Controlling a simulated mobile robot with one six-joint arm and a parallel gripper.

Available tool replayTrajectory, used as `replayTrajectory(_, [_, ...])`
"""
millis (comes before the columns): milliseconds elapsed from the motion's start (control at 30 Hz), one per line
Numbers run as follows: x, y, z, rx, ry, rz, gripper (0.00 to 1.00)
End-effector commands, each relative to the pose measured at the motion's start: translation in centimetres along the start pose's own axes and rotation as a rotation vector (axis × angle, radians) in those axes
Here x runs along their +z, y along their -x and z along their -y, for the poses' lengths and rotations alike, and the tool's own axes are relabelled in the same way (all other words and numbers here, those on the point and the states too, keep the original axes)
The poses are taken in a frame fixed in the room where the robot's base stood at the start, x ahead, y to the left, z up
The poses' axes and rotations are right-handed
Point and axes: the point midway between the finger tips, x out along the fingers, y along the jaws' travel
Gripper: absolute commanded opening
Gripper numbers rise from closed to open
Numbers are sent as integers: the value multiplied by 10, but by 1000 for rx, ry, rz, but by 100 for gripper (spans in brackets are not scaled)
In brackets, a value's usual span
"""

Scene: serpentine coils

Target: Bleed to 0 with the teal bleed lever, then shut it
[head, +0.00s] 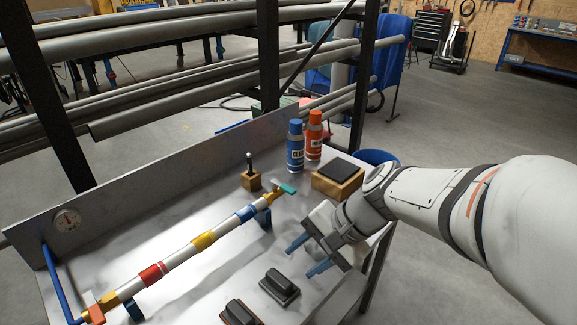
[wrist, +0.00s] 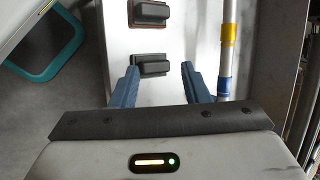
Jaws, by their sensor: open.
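The teal bleed lever (head: 286,188) sits on a brass fitting at the far right end of a banded pipe (head: 185,252). The pipe also shows in the wrist view (wrist: 229,60), where the lever is out of sight. The round gauge (head: 66,220) is on the back panel at left; its reading is too small to tell. My gripper (head: 299,261) is open and empty, in front of and to the right of the pipe, apart from the lever. In the wrist view its blue fingers (wrist: 159,68) are spread, with a black block showing between their tips.
Two black blocks (head: 280,287) (head: 240,313) lie near the front edge. An orange lever (head: 95,314) is at the pipe's near end. Blue (head: 296,147) and orange (head: 314,137) cans, a wooden block with a pin (head: 251,180) and a dark-topped wooden box (head: 337,180) stand behind.

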Motion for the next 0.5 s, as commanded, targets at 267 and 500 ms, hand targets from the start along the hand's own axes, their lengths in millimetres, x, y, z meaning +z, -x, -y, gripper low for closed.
replayTrajectory(267, [-69, -58, 58, -426, -592, 272, 42])
replayTrajectory(500, [-167, -75, 81, -795, -1029, 441, 42])
